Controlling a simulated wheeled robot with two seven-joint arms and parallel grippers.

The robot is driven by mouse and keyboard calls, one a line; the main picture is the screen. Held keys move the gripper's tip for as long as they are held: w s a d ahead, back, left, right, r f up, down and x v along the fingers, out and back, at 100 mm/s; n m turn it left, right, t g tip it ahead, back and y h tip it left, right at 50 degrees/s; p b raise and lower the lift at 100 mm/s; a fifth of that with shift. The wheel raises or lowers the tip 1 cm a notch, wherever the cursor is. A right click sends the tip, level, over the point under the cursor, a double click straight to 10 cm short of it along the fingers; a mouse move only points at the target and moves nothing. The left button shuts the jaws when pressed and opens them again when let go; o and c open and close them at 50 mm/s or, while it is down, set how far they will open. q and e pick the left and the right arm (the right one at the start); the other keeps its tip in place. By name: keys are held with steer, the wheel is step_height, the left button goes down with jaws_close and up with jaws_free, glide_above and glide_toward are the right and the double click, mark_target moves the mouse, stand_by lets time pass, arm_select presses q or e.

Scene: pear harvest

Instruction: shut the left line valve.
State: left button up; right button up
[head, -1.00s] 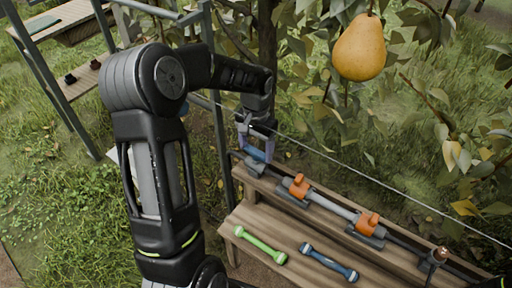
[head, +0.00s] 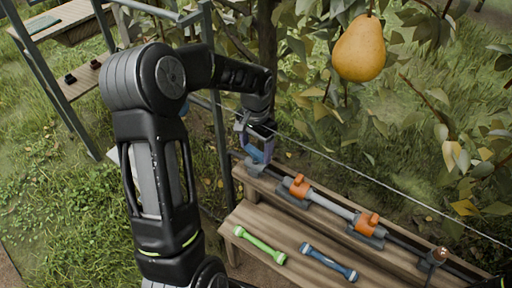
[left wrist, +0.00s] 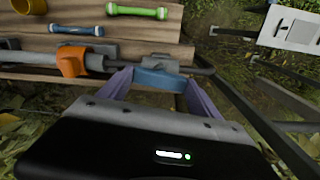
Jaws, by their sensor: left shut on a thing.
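The left line valve (head: 255,166) is a grey body with a blue handle at the left end of the pipe, on the bench's upper rail. In the left wrist view the blue handle (left wrist: 160,80) spans the gap between my purple fingers. My left gripper (head: 259,153) reaches down from above and is shut on this handle. In the head view the fingers hide part of the handle. My right gripper is not in view.
The grey pipe (head: 332,205) runs right with two orange-topped fittings (head: 299,187) (head: 367,224). A green-ended bar (head: 260,245) and a blue bar (head: 328,262) lie on the lower plank. A pear (head: 359,48) hangs above, and a thin wire crosses above the pipe.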

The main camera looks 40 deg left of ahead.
mark_target(256, 151)
arm_select(q)
steer(key=m, duration=0.4)
steer(key=shift+r+p, duration=0.1)
steer(key=shift+p, duration=0.2)
steer(key=m, duration=0.4)
steer(key=shift+m+p, duration=0.35)
steer(key=shift+m, duration=0.05)
steer(key=m+p, duration=0.1)
steer(key=m, duration=0.3)
steer(key=shift+m+p, duration=0.4)
steer(key=shift+m, duration=1.5)
steer(key=o, duration=1.4)
steer(key=shift+r+b, duration=0.3)
steer(key=shift+r, duration=3.55)
